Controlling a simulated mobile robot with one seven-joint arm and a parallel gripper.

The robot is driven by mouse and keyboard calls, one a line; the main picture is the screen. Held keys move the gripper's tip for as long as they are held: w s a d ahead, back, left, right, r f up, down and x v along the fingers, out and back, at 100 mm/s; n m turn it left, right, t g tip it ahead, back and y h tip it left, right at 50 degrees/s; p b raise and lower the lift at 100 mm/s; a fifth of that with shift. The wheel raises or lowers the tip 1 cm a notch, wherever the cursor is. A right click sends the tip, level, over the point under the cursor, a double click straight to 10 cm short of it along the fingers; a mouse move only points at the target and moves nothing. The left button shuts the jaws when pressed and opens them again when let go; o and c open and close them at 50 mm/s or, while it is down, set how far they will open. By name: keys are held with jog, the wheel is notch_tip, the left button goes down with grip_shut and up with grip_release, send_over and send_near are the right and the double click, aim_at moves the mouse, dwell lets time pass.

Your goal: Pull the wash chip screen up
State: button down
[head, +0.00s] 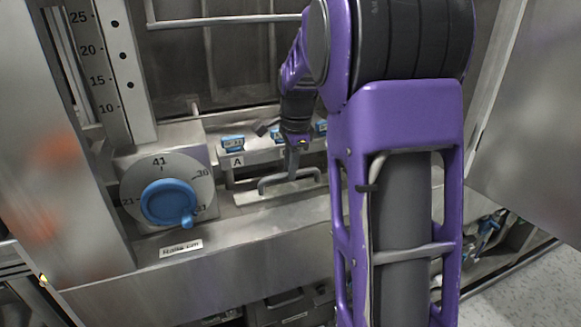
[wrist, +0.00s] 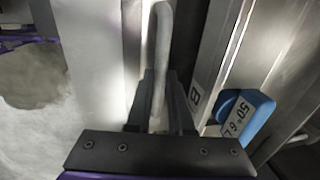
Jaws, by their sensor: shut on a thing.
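A grey bar handle (head: 268,184) stands on a flat metal top in the middle of the head view. I take it for the handle of the wash chip screen; the screen's body is hidden below. My gripper (head: 291,167) points down at the handle and is shut on it. In the wrist view the dark fingers (wrist: 160,98) lie on both sides of the pale handle bar (wrist: 162,38). My purple arm hides the right part of the ledge.
A blue dial (head: 168,202) on a numbered plate is left of the handle. Blue tags (head: 232,143) line the ledge behind, near a label A (head: 237,161). A vertical scale (head: 107,60) stands at upper left. A steel panel (head: 535,120) is at right.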

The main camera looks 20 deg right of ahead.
dwell(0.9)
notch_tip(320, 180, up, 15)
jog(key=p, duration=0.9)
jog(key=shift+f, duration=0.15)
jog(key=c, duration=1.1)
grip_release()
jog(key=shift+f, duration=0.1)
jog(key=r, duration=0.2)
jog(key=s+r, duration=0.1)
jog(key=r, duration=0.4)
jog(key=shift+s+r, duration=0.25)
